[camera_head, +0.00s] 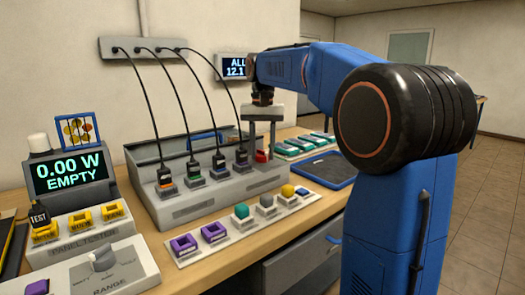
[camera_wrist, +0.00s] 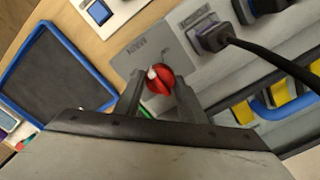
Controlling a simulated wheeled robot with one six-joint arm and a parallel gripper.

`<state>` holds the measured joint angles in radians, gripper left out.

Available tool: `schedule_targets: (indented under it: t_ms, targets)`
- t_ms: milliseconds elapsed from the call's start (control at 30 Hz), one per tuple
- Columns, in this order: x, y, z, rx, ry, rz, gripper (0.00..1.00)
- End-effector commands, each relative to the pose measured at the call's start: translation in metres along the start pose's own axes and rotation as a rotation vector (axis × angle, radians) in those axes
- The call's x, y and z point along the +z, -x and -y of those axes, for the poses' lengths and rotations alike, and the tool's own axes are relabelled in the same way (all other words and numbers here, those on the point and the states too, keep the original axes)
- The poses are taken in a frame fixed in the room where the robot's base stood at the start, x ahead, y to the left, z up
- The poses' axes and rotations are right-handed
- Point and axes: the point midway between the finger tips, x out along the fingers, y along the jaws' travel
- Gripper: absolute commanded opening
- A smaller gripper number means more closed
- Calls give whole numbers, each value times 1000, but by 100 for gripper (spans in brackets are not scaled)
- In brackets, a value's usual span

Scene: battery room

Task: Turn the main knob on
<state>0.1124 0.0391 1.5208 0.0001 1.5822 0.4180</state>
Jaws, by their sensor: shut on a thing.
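The main knob is a red round knob with a white mark, on a grey plate lettered MAIN. In the wrist view the knob (camera_wrist: 160,82) sits between the two grey fingers of my gripper (camera_wrist: 158,90), which is shut on it. In the head view the red knob (camera_head: 261,156) shows at the right end of the grey charging unit (camera_head: 190,212), under my downward-pointing gripper (camera_head: 262,147). The fingers hide part of the knob, so its exact angle is hard to read.
Several black plugs on cables (camera_head: 165,176) stand in the unit left of the knob. A blue-rimmed dark tray (camera_head: 327,170) lies to the right. A wall display (camera_head: 235,67) reads "ALL 12.1".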

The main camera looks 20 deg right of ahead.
Motion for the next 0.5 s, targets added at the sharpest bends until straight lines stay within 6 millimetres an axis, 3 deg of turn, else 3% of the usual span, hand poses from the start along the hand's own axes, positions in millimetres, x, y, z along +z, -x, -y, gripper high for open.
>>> schedule_targets:
  t_ms: [500]
  targets:
    - [0,1,0,-1,-482,-2,14]
